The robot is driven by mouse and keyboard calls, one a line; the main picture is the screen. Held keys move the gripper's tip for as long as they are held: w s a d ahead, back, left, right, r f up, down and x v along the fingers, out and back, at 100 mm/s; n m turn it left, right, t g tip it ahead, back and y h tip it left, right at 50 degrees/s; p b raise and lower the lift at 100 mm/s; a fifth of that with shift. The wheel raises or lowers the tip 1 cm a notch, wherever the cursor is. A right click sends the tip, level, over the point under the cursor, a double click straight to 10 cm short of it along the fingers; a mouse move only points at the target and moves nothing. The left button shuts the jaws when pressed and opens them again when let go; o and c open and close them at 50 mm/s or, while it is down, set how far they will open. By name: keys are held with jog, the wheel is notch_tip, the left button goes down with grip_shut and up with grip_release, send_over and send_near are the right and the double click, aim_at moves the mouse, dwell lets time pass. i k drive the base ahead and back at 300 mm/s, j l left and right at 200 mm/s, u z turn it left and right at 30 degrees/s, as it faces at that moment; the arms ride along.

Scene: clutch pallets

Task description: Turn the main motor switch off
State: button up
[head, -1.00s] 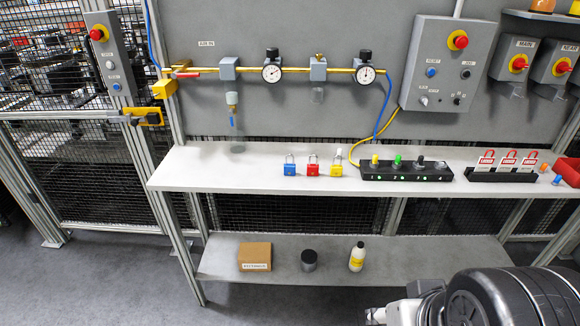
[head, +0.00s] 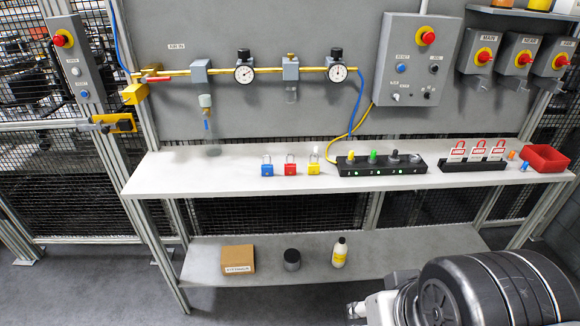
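The main switch (head: 482,57) is a grey box with a red rotary handle on a yellow disc, under a label reading MAIN. It is mounted on the upper right of the panel, leftmost in a row of similar switches. Its handle position is too small to read for certain. My gripper is not clearly seen. A grey and black part of my arm fills the lower right, well below the switch and apart from it.
A second switch (head: 523,58) and a third switch (head: 556,61) sit right of the main one. A control box (head: 410,65) hangs to its left. The shelf (head: 225,175) below holds padlocks, a black charging strip (head: 382,169), red tags (head: 477,151) and a red bin (head: 545,158).

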aim_at(484, 57)
jog(key=i+l+z, duration=0.1)
jog(key=l, duration=0.35)
jog(key=i+l+z, duration=0.1)
jog(key=i+l, duration=0.2)
jog(key=l, duration=0.15)
jog(key=i+l+z, duration=0.1)
jog(key=i+l, duration=0.15)
jog(key=l, duration=0.2)
jog(key=i+l+z, duration=0.1)
jog(key=i+l, duration=0.15)
jog(key=l, duration=0.15)
jog(key=i+l+z, duration=0.1)
jog(key=i+l, duration=0.15)
jog(key=l, duration=0.15)
